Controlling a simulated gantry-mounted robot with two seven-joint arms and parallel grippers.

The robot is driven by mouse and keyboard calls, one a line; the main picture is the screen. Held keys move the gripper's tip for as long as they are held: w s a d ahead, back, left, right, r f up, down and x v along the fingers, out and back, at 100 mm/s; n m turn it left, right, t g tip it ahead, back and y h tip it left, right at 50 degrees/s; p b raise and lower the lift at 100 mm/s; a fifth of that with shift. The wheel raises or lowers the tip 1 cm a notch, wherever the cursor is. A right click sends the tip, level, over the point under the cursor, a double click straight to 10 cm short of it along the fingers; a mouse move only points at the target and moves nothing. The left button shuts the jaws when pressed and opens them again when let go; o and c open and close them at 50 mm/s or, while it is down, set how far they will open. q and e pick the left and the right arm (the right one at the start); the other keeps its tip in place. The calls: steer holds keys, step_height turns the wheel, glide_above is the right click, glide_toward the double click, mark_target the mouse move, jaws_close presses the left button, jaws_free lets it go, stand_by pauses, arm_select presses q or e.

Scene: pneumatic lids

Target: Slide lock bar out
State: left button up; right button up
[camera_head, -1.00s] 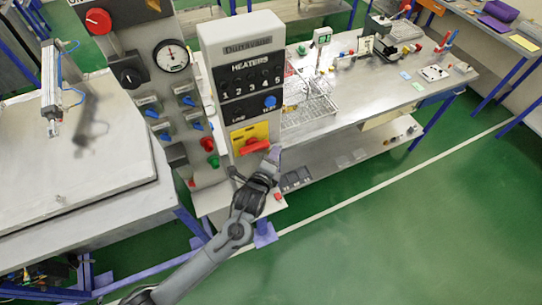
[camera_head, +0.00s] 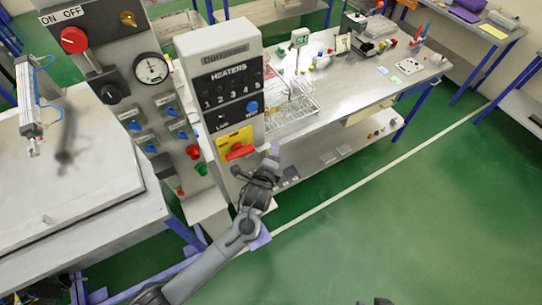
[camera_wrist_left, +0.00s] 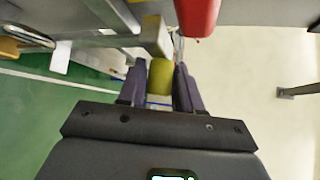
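My left gripper (camera_head: 269,160) is just right of the control box, near the red handle (camera_head: 239,152) on its yellow plate (camera_head: 232,138). In the left wrist view its two purple fingers (camera_wrist_left: 160,88) stand apart with an olive-yellow cylindrical piece (camera_wrist_left: 160,76) between them. I cannot tell whether the fingers press on this piece. A red part (camera_wrist_left: 197,15) shows above the fingers there. I cannot make out a lock bar for certain. Small dark parts at the bottom edge of the head view may be my right gripper (camera_head: 375,301).
The control box (camera_head: 222,50) marked HEATERS stands beside a panel with a gauge (camera_head: 151,69) and several valves. A pneumatic cylinder (camera_head: 28,100) stands above a large lid (camera_head: 65,185) at left. A workbench (camera_head: 345,90) lies behind. The green floor (camera_head: 420,220) at right is clear.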

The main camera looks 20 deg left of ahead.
arm_select(q)
steer(key=v, duration=1)
steer(key=shift+s+b, duration=0.35)
steer(key=shift+b, duration=0.1)
steer(key=s+a+n+g+p, duration=0.2)
steer(key=s+a+n+g, duration=0.2)
steer(key=s+n, duration=0.5)
steer(key=s+a+f+n+g+h+p, duration=0.1)
steer(key=s+a+n+g+p, duration=0.2)
steer(key=s+n+g, duration=0.4)
steer(key=s+a+n, duration=0.1)
steer(key=s+n, duration=0.1)
steer(key=s, duration=0.7)
steer(key=shift+f+n, duration=0.15)
steer(key=shift+n, duration=0.15)
steer(key=shift+w, duration=0.1)
